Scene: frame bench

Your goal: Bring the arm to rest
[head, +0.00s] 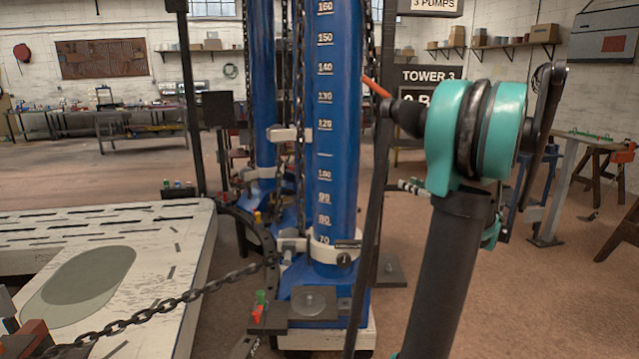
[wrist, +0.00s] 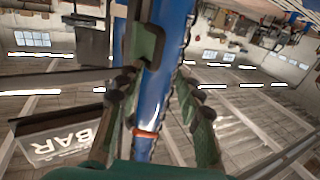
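My arm, teal and black, rises from the bottom edge right of centre in the head view, with a large teal joint near the top. My gripper (wrist: 155,82) shows in the wrist view with its two dark green fingers apart. No object is clasped between them. A blue tower column shows beyond the gap, but I cannot tell its distance from the fingers. In the head view I cannot make out the fingers clearly.
The blue tower (head: 337,130) with a height scale stands at centre, close to my arm. A chain (head: 190,294) crosses the front left, before a pale slotted platform (head: 120,215). Sawhorses (head: 596,165) stand at the right. Open brown floor (head: 545,300) lies at the lower right.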

